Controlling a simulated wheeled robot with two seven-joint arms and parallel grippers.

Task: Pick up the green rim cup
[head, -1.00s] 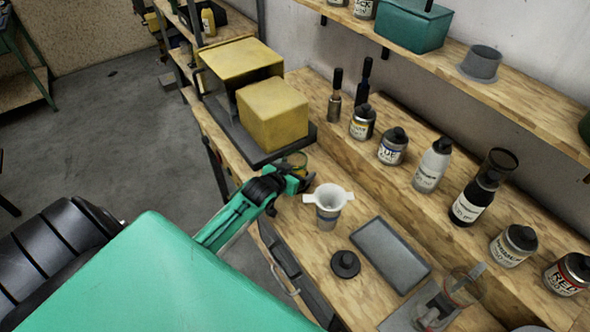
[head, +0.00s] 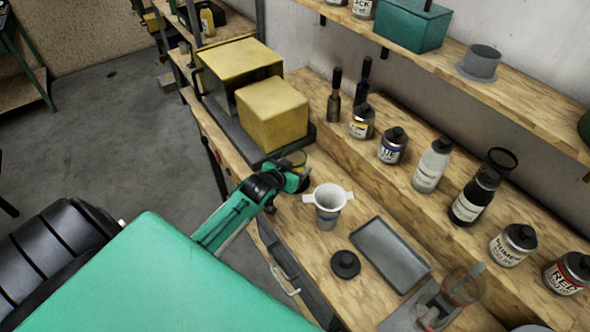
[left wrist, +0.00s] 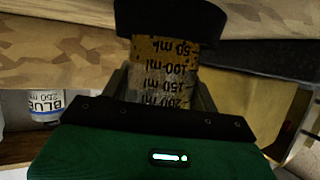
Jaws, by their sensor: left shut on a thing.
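My right gripper is not in view.
A white-funnelled cup (head: 327,207) stands close to the right of the gripper. A black lid (head: 345,264) and grey tray (head: 390,253) lie nearer. The yellow block (head: 272,115) stands behind on a dark base. Several paint bottles, including a blue-label one (head: 392,147), line the raised ledge.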

